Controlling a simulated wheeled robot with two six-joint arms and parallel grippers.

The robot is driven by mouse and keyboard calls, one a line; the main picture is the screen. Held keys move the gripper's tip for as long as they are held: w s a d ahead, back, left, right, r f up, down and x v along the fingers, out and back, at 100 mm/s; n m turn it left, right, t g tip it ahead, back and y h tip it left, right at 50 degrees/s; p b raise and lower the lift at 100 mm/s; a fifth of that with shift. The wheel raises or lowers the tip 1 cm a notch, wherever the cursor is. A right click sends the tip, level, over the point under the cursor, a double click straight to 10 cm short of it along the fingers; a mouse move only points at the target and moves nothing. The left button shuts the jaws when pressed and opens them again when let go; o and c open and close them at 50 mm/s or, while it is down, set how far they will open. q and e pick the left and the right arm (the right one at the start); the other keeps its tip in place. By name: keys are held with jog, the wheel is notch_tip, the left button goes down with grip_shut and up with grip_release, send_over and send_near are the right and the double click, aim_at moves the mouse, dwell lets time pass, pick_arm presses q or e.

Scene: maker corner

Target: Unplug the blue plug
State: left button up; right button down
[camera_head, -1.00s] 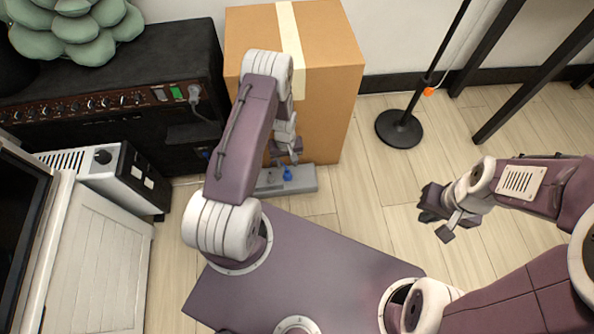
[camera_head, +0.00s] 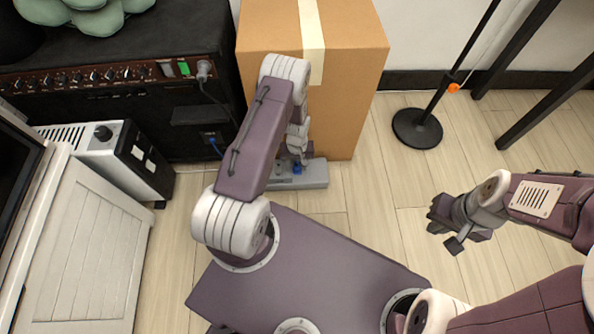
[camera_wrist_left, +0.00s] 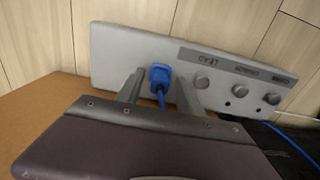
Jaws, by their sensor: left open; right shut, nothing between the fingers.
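The blue plug (camera_wrist_left: 159,76) sits in a grey power strip (camera_wrist_left: 115,52) in the left wrist view, with a blue cord hanging from it. The blue plug (camera_head: 297,168) and the grey strip (camera_head: 314,175) also show in the head view, on the floor in front of the cardboard box. My left gripper (camera_wrist_left: 160,88) is open, with one finger on each side of the plug and its cord. I cannot tell whether the fingers touch it. In the head view the left gripper (camera_head: 300,155) is just above the plug, partly hidden by its arm. My right gripper (camera_head: 447,232) is shut and empty, over bare floor.
A cardboard box (camera_head: 350,80) stands behind the strip. A black amplifier (camera_head: 130,105) and a white cabinet (camera_head: 80,245) are at left. A stand with a round black base (camera_head: 417,130) is at right. Floor (camera_head: 375,190) is clear between.

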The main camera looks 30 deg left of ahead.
aim_at(297, 165)
pick_arm(q)
jog(key=shift+f, duration=0.45)
jog(key=shift+r+p, duration=0.1)
jog(key=shift+p, duration=0.2)
dwell(0.8)
grip_shut()
dwell(1.5)
jog(key=shift+r+p, duration=2.8)
jog(key=shift+r, duration=0.2)
